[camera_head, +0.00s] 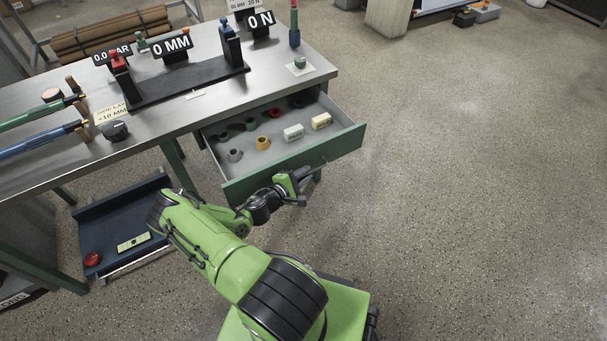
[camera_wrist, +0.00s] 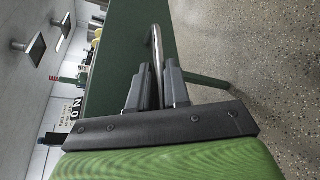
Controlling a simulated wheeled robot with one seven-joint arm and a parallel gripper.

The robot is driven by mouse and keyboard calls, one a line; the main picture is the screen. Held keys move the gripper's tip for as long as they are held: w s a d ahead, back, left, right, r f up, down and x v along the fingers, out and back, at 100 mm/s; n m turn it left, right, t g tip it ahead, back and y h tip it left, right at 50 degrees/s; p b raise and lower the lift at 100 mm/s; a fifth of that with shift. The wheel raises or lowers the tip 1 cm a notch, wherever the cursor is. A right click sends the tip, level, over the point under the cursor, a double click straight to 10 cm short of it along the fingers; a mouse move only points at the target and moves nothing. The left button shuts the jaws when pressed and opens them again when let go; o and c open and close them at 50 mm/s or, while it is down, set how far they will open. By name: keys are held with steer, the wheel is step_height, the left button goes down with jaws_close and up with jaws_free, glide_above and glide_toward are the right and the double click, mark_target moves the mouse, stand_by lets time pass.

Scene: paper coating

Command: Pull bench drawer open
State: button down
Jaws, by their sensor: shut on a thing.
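The bench drawer (camera_head: 295,158) has a green front and stands pulled out from under the steel bench, its inside open to view. Its green front also fills the middle of the wrist view (camera_wrist: 120,50). A grey bar handle (camera_wrist: 157,45) is fixed to that front. My gripper (camera_head: 300,185) is at the drawer front, and in the wrist view its two dark fingers (camera_wrist: 158,85) are shut on the handle, one on each side of it. The arm hides part of the handle in the head view.
The steel bench top (camera_head: 215,110) carries a black fixture with display signs. A dark blue tray (camera_head: 115,225) lies low at left. The floor at right (camera_head: 470,190) is clear.

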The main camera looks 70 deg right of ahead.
steer(key=c, duration=1.4)
jaws_free()
steer(key=shift+c, duration=0.2)
steer(key=p+v, duration=0.3)
steer(key=v, duration=1.2)
steer(key=shift+w+a, duration=0.2)
steer(key=shift+a, duration=0.15)
steer(key=shift+r, duration=0.1)
